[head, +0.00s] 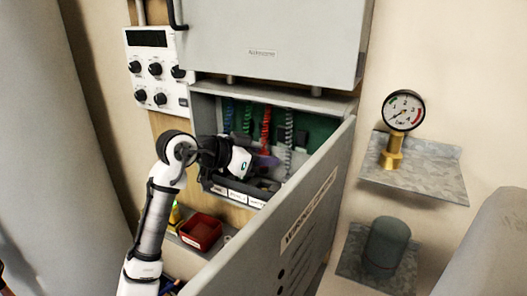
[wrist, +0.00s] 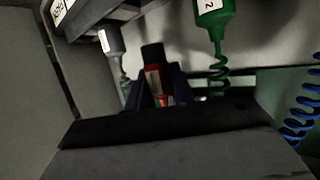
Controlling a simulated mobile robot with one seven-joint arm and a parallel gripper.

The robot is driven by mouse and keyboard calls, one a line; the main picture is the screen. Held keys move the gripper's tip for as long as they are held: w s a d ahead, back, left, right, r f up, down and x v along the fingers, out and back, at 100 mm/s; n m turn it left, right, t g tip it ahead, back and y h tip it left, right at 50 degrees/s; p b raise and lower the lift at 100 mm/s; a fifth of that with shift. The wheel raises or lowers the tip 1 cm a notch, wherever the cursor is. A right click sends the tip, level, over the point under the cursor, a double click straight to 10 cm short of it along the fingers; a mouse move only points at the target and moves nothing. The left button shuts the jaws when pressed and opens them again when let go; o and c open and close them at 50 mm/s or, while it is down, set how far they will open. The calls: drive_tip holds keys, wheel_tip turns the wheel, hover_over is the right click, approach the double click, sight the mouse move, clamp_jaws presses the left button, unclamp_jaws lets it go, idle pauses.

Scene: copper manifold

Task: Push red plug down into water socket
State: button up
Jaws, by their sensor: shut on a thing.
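The red plug (wrist: 158,88) stands between the two dark fingers of my gripper (wrist: 160,98) in the wrist view, with a dark end and a pale label. My gripper (head: 263,167) reaches into the open grey cabinet (head: 205,105) in the head view and is shut on this plug. A red coiled cord (head: 265,130) hangs above it. Three white labels line the cabinet's front lip; the rightmost label (head: 257,202) seems to read WATER. The water socket itself is hidden, and I cannot tell whether the plug touches it.
A green plug (wrist: 213,20) and a grey plug (wrist: 112,42) are close by in the wrist view. A blue coiled cord (wrist: 302,120) hangs at its right. The open cabinet door (head: 290,215) stands right of my arm. A red bin (head: 200,232) sits below the cabinet.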

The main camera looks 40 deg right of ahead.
sight(264, 168)
drive_tip(key=shift+f+b, duration=1.25)
drive_tip(key=shift+f, duration=0.25)
drive_tip(key=shift+f+b, duration=0.55)
drive_tip(key=shift+f, duration=0.65)
drive_tip(key=o, duration=1)
drive_tip(key=shift+o, duration=0.2)
drive_tip(key=b+v, duration=0.2)
drive_tip(key=v, duration=1.1)
drive_tip(key=shift+a+r, duration=0.15)
drive_tip(key=shift+a, duration=0.2)
drive_tip(key=shift+w, duration=0.15)
